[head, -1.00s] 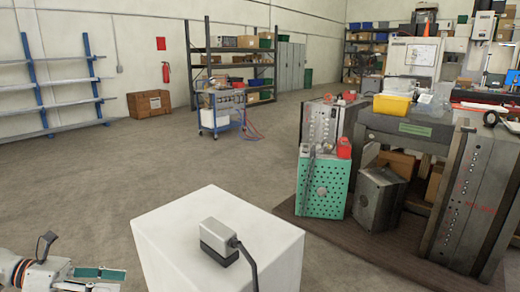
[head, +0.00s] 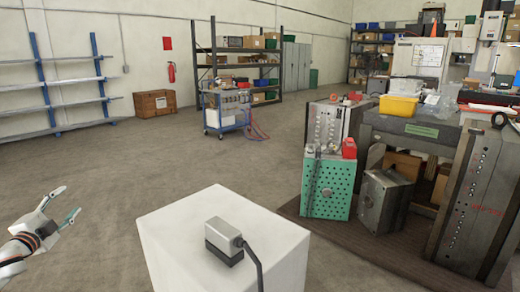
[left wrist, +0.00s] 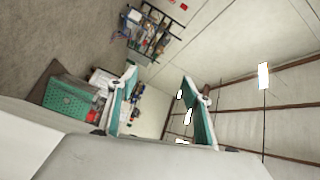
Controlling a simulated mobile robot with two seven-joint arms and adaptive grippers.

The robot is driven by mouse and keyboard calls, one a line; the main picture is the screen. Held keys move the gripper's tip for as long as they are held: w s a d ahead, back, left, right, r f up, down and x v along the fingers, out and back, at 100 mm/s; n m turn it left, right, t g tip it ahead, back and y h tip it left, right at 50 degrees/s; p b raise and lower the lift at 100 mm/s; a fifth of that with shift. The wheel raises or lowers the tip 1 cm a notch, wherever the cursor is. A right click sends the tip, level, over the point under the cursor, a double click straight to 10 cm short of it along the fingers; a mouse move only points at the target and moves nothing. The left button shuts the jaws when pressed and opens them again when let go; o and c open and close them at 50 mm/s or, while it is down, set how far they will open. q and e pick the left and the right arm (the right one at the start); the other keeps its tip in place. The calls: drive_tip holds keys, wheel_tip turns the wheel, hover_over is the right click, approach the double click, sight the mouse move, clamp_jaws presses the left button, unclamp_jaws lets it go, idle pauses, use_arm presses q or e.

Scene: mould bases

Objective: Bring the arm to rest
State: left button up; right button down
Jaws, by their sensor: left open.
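My left gripper (head: 64,207) is at the left edge of the head view, its fingers apart and nothing between them. It is in the air above the bare floor, left of the white block that is part of my own body. In the left wrist view its two green-padded fingers (left wrist: 160,108) stand wide apart, with the far wall and ceiling showing between them. My right gripper is not in either view.
A workbench (head: 440,133) stands at the right with a yellow bin (head: 398,106) on it. A green perforated block (head: 327,188) and grey mould bases stand beside it. A blue cart (head: 225,112) and shelving are farther back. The floor (head: 130,170) at left is clear.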

use_arm(q)
drive_tip(key=s+a+f+n+g+y, duration=0.1)
drive_tip(key=a+f+n+g+y, duration=0.1)
drive_tip(key=a+f+n, duration=0.15)
drive_tip(key=s+d+f+g+h, duration=0.15)
drive_tip(key=s+d+f, duration=0.35)
drive_tip(key=d+f, duration=0.65)
drive_tip(key=s+d+f+g+h, duration=0.1)
drive_tip(key=s+d+f+h, duration=0.3)
drive_tip(key=d+f, duration=0.75)
drive_tip(key=s+d+f+n+g+h, duration=0.1)
drive_tip(key=s+d+f, duration=0.4)
drive_tip(key=s+d, duration=0.25)
drive_tip(key=s+d+f+n+g, duration=0.1)
drive_tip(key=s+d+f, duration=0.4)
drive_tip(key=s+d, duration=0.25)
drive_tip(key=s+d+r+n+g+h+p, duration=0.1)
drive_tip(key=s+d+n+p, duration=0.1)
drive_tip(key=s+d, duration=0.8)
drive_tip(key=shift+s+d, duration=0.2)
drive_tip(key=shift+d, duration=0.55)
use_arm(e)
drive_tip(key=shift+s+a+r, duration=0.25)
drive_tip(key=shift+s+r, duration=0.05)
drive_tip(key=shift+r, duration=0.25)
